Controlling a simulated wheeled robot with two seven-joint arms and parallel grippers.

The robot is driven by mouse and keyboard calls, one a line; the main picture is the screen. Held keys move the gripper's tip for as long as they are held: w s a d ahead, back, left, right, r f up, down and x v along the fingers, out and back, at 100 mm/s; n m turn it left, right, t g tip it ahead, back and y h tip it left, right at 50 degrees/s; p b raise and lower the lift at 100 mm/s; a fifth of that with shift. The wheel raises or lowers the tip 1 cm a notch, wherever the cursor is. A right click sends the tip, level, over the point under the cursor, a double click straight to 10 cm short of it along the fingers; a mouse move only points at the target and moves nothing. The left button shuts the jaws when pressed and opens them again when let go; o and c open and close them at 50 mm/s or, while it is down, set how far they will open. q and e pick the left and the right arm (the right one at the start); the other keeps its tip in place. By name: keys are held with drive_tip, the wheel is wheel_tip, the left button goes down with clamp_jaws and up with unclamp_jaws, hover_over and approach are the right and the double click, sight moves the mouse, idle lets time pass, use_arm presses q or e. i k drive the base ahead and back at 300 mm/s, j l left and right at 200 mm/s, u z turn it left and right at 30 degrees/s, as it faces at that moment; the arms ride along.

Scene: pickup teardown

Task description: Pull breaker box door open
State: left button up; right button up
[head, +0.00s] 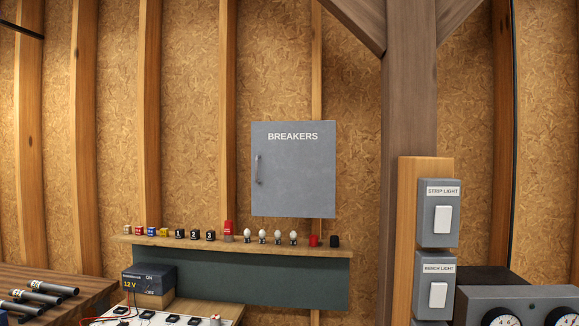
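The grey breaker box (293,169), lettered "BREAKERS", is mounted on the wall near the middle of the head view. Its door (300,185) looks closed, flush with the box. A small vertical handle (259,170) sits on the door's left side. Neither of my grippers shows in the head view.
Below the box, a wooden shelf (215,246) carries several bulbs, fuses and small blocks. A post with "STRIP LIGHT" (439,213) and "BENCH LIGHT" (436,288) switches stands to the right. A 12 V unit (148,280) is lower left. The space before the door looks clear.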

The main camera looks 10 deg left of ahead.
sight(293, 163)
drive_tip(key=i+j, duration=0.25)
drive_tip(key=j, duration=0.15)
drive_tip(key=i+j, duration=0.25)
drive_tip(key=j, duration=0.15)
drive_tip(key=i+j, duration=0.25)
drive_tip(key=j, duration=0.15)
drive_tip(key=j+u, duration=0.05)
